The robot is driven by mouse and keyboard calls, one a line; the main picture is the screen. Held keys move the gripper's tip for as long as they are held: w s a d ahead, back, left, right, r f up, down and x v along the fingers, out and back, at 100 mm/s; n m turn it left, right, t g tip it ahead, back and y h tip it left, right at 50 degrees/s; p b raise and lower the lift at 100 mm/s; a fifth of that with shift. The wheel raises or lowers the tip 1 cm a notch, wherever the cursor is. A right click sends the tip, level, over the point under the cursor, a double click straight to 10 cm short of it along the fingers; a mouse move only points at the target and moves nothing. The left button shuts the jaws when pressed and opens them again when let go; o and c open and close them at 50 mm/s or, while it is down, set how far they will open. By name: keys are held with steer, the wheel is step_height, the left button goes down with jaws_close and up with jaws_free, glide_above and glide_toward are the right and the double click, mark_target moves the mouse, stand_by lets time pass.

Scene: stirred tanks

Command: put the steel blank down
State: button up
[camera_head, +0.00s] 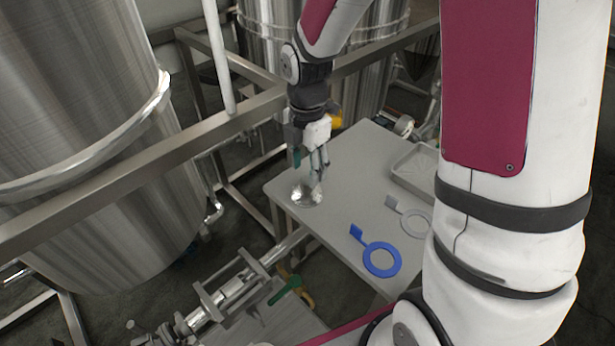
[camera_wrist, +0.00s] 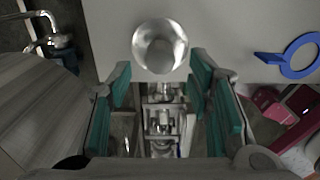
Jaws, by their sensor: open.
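The steel blank appears to be the shiny round piece (camera_head: 304,196) at the near left corner of the grey table (camera_head: 348,185). In the wrist view it is a bright disc (camera_wrist: 160,46) just beyond the fingers. My gripper (camera_head: 312,164) hangs above it, pointing down. Its teal-padded fingers (camera_wrist: 159,88) are wide apart with nothing between them. The disc looks clear of both pads in the wrist view. In the head view the fingers partly overlap its surroundings, so the exact gap is hard to tell.
A blue ring with a handle (camera_head: 382,274) and a grey one (camera_head: 393,203) lie to the right on the table. A shallow tray (camera_head: 400,182) stands behind them. A steel tank (camera_head: 90,130) and frame rail (camera_head: 150,160) are at left. Pipework with a green handle (camera_head: 287,288) lies below the table.

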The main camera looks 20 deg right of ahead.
mark_target(307, 180)
steer(key=s+r+m+t, duration=0.1)
steer(key=s+r+m, duration=0.5)
steer(key=r, duration=0.3)
steer(key=s+r+m+t, duration=0.1)
steer(key=s+r+m, duration=0.5)
steer(key=r, duration=0.3)
steer(key=s+r+m+t, duration=0.1)
steer(key=s+m, duration=0.9)
steer(key=s, duration=0.1)
steer(key=shift+d+r+t, duration=0.15)
steer(key=shift+r+t, duration=0.25)
steer(key=shift+p, duration=0.3)
